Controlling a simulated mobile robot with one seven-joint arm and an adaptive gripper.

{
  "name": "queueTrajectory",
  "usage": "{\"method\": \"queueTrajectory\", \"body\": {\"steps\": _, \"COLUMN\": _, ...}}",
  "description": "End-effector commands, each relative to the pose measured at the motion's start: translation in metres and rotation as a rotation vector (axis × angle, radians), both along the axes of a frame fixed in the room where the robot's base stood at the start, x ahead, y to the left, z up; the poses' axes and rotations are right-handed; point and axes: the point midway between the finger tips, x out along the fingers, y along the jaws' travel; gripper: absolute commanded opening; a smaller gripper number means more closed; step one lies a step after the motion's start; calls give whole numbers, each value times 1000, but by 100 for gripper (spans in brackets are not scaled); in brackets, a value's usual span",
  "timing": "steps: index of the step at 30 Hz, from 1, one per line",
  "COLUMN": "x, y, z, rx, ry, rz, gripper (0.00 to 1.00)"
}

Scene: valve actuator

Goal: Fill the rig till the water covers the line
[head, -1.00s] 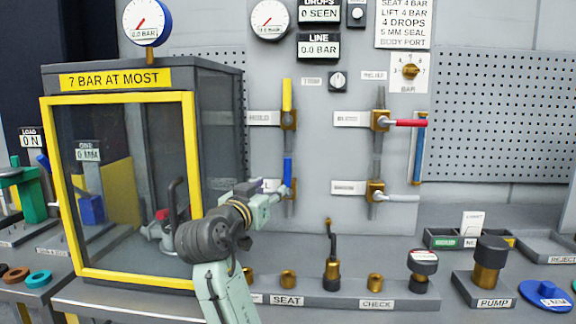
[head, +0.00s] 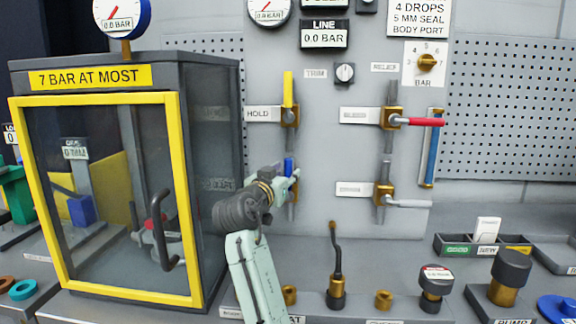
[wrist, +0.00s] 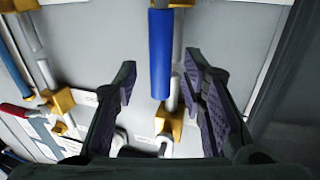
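A blue valve handle (head: 288,165) stands upright on the wall panel below the HOLD label, its lower part hidden by my gripper (head: 286,182). In the wrist view the blue handle (wrist: 160,55) lies between the two fingers of my gripper (wrist: 160,78), with gaps on both sides. The fingers are open and hold nothing. The handle's label is hidden behind the arm. A slim upright blue tube (head: 432,150) is at the panel's right edge; I cannot make out a line on it. The LINE display (head: 324,35) reads 0.0 BAR.
A yellow upright handle (head: 288,89), a red lever (head: 418,122) and a grey lever (head: 408,203) are on the same panel. A yellow-framed cabinet (head: 105,190), its door shut, stands left of my arm. Several brass fittings and a black-stemmed tool (head: 336,265) stand on the bench below.

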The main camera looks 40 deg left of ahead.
Motion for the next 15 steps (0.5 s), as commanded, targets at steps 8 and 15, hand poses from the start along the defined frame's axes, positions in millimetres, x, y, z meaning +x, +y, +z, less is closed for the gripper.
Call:
{"method": "queueTrajectory", "body": {"steps": 8, "x": 23, "y": 7, "z": 0, "rx": 0, "ry": 1, "rz": 0, "gripper": 38}}
{"method": "queueTrajectory", "body": {"steps": 15, "x": 24, "y": 8, "z": -1, "rx": 1, "ry": 0, "rz": 1, "gripper": 38}}
